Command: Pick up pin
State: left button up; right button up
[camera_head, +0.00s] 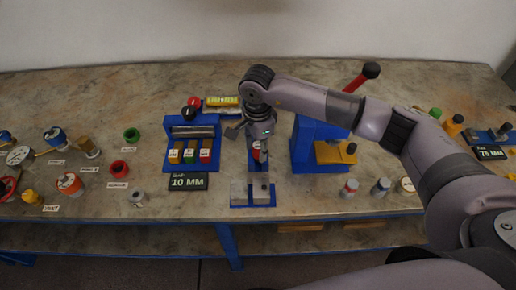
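My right gripper (258,140) hangs down over a blue fixture with grey blocks (260,191) near the table's front edge. A small red and white part (257,152) shows just below the gripper; I cannot tell whether the fingers touch it. The fingertips are too small and covered to read as open or shut. No pin can be made out for certain; a grey metal bar (193,131) lies across the blue rack (170,155) to the left. My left gripper is not in view.
A "10 MM" sign (188,182) lies front left. Small coloured parts, including a green ring (131,134), fill the left side. The table's back left is clear.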

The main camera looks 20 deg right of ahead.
jog(key=shift+c, duration=0.6)
grip_shut()
jog(key=shift+r, duration=0.1)
